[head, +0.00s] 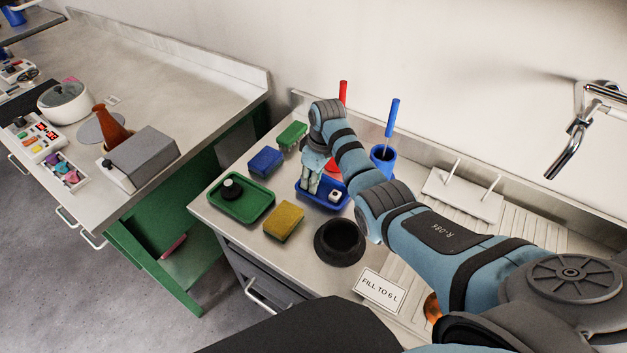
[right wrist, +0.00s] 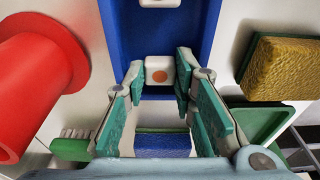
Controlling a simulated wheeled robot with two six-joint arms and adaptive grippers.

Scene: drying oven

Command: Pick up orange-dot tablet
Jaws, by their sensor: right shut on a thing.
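The orange-dot tablet (right wrist: 158,76) is a small white block with an orange dot on its face, seen between my right fingertips in the right wrist view. My right gripper (right wrist: 160,82) is shut on it, with green pads on both sides. In the head view my right gripper (head: 312,184) points down at the blue tray (head: 312,202), and the held tablet is hard to make out there. A second white block (head: 335,195) lies in the tray, to the right of the fingers. My left gripper is not in view.
Near the tray are a yellow sponge (head: 284,221), a black bowl (head: 340,240), a green tray (head: 241,212), a blue sponge (head: 265,161) and a green brush (head: 292,135).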

